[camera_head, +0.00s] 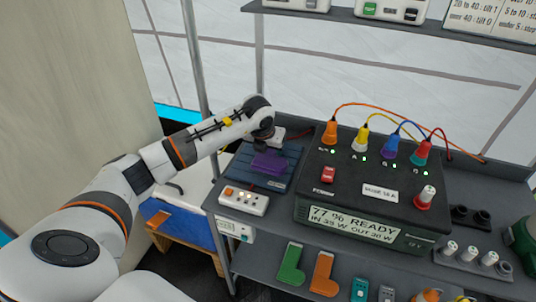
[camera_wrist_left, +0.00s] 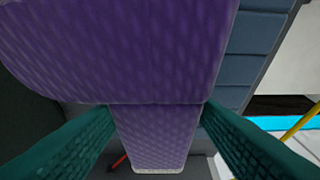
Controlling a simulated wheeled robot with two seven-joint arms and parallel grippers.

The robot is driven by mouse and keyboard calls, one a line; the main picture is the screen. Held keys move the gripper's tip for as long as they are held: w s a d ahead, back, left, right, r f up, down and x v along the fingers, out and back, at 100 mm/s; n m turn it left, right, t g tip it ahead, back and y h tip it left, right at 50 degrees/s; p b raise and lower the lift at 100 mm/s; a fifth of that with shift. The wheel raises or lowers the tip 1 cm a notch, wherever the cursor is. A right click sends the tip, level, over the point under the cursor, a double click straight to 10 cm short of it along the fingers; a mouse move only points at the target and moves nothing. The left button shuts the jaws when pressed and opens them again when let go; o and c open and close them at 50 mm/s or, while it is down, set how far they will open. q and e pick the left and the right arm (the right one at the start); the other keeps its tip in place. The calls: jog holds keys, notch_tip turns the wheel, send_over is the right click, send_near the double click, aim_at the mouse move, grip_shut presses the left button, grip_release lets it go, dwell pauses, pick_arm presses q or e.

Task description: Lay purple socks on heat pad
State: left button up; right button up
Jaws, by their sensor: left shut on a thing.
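The purple socks (camera_head: 270,162) are over the dark blue ribbed heat pad (camera_head: 245,172) on the upper shelf, left of the power box. My left gripper (camera_head: 265,142) is shut on the purple socks. In the left wrist view the purple socks (camera_wrist_left: 130,45) fill the upper middle, between the green fingers of my left gripper (camera_wrist_left: 155,135). Part of the heat pad (camera_wrist_left: 253,45) shows at the upper right there. I cannot tell whether the socks touch the pad. My right gripper is not in view.
A black power box (camera_head: 375,185) with coloured plugs stands right of the pad. A white switch strip (camera_head: 243,201) lies in front of the pad. Green (camera_head: 291,265) and orange (camera_head: 322,272) sock shapes are on the lower shelf. A metal post (camera_head: 196,60) stands behind my left arm.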

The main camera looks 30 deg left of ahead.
pick_arm(q)
notch_tip(320, 180, down, 2)
jog(key=shift+f, duration=0.2)
jog(key=o, duration=1)
jog(key=v, duration=1.2)
jog(key=shift+s, duration=0.1)
jog(key=shift+f, duration=0.1)
